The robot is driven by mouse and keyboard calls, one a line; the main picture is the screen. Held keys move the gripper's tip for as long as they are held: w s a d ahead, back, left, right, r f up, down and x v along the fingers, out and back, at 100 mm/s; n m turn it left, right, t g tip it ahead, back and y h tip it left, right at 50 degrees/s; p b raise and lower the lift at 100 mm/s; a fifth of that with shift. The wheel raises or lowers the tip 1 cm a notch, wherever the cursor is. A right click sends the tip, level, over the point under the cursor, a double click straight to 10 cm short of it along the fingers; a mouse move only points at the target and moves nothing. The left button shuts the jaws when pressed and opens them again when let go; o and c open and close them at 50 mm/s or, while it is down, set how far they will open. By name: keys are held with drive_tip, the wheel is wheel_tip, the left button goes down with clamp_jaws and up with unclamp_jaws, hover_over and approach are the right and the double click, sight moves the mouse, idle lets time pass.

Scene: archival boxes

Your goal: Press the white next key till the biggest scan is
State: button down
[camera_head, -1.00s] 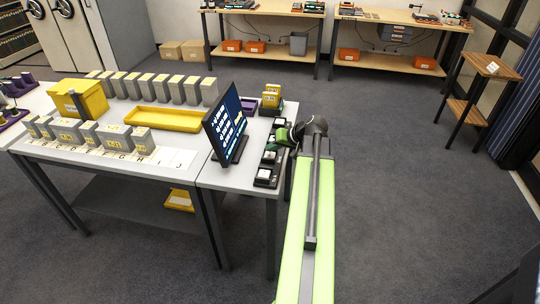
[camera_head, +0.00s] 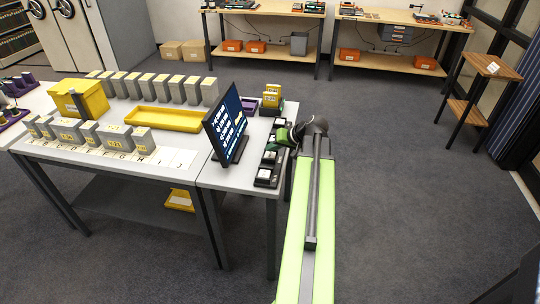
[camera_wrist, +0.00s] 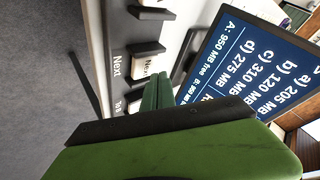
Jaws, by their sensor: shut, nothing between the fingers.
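The dark blue screen (camera_head: 226,124) stands tilted on the right end of the white table. In the wrist view the screen (camera_wrist: 250,62) reads "A: 950 MB free", a) 205 MB, b) 120 MB, c) 310 MB, d) 275 MB; the rest is partly hidden. A row of black key boxes with white keys lies right of the screen. The white next key (camera_wrist: 147,66), beside the label "Next", shows in the wrist view. My green gripper (camera_wrist: 157,92) is shut and empty, its tips close to the next key. I cannot tell whether they touch it. My gripper (camera_head: 279,139) hangs over the key row.
A yellow tray (camera_head: 163,119), a yellow box (camera_head: 78,98) and several grey archival boxes stand on the table left of the screen. A yellow-topped stack (camera_head: 271,97) stands behind the keys. Open carpet lies to the right of the table.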

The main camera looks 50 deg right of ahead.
sight(272, 155)
drive_tip(key=shift+f, duration=0.1)
drive_tip(key=shift+f+b, duration=0.3)
drive_tip(key=shift+b, duration=0.1)
drive_tip(key=shift+f+b, duration=0.5)
idle(0.5)
idle(0.3)
drive_tip(key=shift+r+p, duration=0.9)
wheel_tip(272, 155, up, 5)
drive_tip(key=p, duration=0.5)
idle(2.1)
